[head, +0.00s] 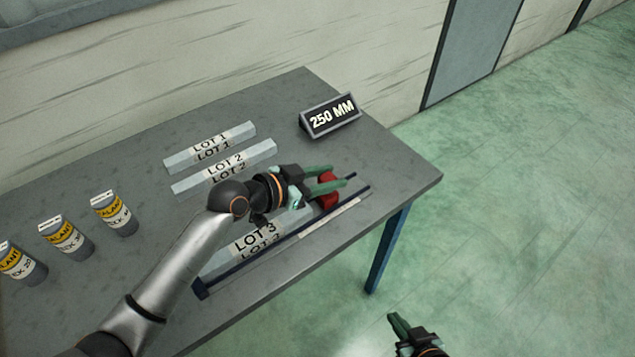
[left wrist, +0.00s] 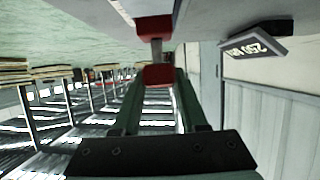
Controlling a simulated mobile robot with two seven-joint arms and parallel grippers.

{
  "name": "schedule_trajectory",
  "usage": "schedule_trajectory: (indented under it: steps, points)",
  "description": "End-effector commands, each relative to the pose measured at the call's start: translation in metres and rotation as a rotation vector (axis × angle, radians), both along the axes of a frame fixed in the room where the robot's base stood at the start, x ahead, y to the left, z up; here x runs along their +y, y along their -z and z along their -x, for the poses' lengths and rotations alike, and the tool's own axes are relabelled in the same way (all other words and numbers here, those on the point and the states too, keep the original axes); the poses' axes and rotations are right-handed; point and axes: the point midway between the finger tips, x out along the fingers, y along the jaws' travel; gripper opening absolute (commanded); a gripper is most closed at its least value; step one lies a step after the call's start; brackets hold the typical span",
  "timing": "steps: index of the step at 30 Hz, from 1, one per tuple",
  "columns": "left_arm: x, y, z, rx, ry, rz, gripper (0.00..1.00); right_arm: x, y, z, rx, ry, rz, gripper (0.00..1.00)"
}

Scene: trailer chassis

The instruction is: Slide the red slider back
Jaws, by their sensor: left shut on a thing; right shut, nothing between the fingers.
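The red slider (head: 327,197) sits on a dark blue rail (head: 262,246) with a pale scale strip along its front, near the rail's right end. My left gripper (head: 334,180) reaches over the rail from the left, its green fingers shut on the red slider and partly hiding it. The red slider also shows between the fingers in the left wrist view (left wrist: 158,75). My right gripper (head: 396,325) is shut and empty at the lower right, beyond the table's front edge.
A sign reading 250 MM (head: 331,117) stands behind the rail. Bars marked LOT 1 (head: 210,147), LOT 2 (head: 224,166) and LOT 3 (head: 250,243) lie on the grey table (head: 110,165). Several sealant cans (head: 115,214) stand at left. My left arm covers part of the table.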

Motion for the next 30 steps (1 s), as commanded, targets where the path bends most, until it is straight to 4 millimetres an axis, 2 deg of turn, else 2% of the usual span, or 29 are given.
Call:
schedule_trajectory:
  steps: [3, 9, 20, 21, 28, 30]
  points:
    - [-0.025, 0.002, -0.019, -0.003, -0.001, 0.002, 0.0, 0.0, 0.011, 0.0, 0.0, 0.0, 0.0, 0.0]
    - [-0.05, 0.001, -0.037, -0.002, -0.001, 0.002, 0.0, 0.0, 0.02, 0.0, 0.001, 0.0, 0.0, 0.0]
    - [-0.054, -0.001, -0.04, -0.003, -0.002, 0.001, 0.0, 0.0, 0.02, 0.0, 0.001, 0.001, -0.001, 0.0]
    - [-0.054, -0.001, -0.04, -0.003, -0.002, 0.001, 0.44, 0.0, 0.02, 0.0, 0.001, 0.001, -0.001, 0.0]
    - [-0.054, -0.001, -0.039, -0.002, -0.001, 0.001, 0.7, 0.0, 0.02, 0.0, 0.001, 0.001, -0.001, 0.0]
    - [-0.054, -0.001, -0.039, -0.002, -0.001, 0.001, 0.72, 0.0, 0.02, 0.0, 0.001, 0.001, -0.001, 0.0]
